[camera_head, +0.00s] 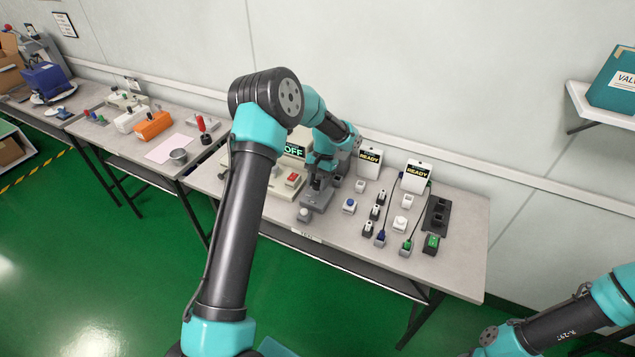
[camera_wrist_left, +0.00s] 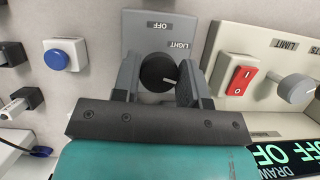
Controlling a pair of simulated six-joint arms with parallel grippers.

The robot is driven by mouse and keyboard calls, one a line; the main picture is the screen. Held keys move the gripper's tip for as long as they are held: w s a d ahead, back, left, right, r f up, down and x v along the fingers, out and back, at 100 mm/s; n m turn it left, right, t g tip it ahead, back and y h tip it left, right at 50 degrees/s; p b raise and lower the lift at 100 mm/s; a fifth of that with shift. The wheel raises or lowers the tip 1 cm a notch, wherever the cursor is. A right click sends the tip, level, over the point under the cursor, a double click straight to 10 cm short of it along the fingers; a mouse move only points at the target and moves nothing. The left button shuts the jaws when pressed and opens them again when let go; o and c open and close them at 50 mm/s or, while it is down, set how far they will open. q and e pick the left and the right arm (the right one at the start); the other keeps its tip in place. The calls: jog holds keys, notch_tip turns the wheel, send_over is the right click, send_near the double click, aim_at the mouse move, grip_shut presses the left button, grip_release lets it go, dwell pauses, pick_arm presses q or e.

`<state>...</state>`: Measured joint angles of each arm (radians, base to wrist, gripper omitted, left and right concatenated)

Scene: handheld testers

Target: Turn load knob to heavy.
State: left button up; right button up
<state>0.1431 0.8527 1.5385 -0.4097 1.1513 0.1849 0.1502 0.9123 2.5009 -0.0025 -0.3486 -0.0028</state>
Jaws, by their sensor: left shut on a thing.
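The load knob (camera_wrist_left: 158,73) is a round black knob on a grey panel (camera_wrist_left: 146,25) in the left wrist view. The panel shows the labels OFF and LIGHT; no HEAVY label is visible, and part of the panel is hidden by my gripper. A pale mark on the knob points right and slightly down in that view, past LIGHT. My left gripper (camera_wrist_left: 157,82) is shut on the knob, one finger on each side. In the head view my left gripper (camera_head: 317,184) is low over the grey panel (camera_head: 320,201), and the knob is not clear there. My right gripper is out of view.
A beige tester with a red switch (camera_wrist_left: 242,80) and a grey knob (camera_wrist_left: 296,88) stands close beside the panel. A blue button (camera_wrist_left: 66,54) is on the other side. Two READY displays (camera_head: 370,160) and several small switches and plugs share the table (camera_head: 455,270).

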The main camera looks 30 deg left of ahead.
pick_arm(q)
jog(key=m+y, duration=0.1)
jog(key=m, duration=0.2)
jog(key=m+t+y, duration=0.1)
jog(key=m, duration=0.3)
jog(key=shift+y, duration=0.3)
jog(key=m+t+y, duration=0.1)
jog(key=m, duration=0.3)
jog(key=shift+m+t+y, duration=0.3)
jog(key=shift+m+t, duration=0.4)
jog(key=shift+m, duration=1.3)
jog(key=o, duration=0.9)
jog(key=shift+d+r, duration=0.1)
jog(key=v, duration=1.7)
jog(key=shift+d, duration=0.1)
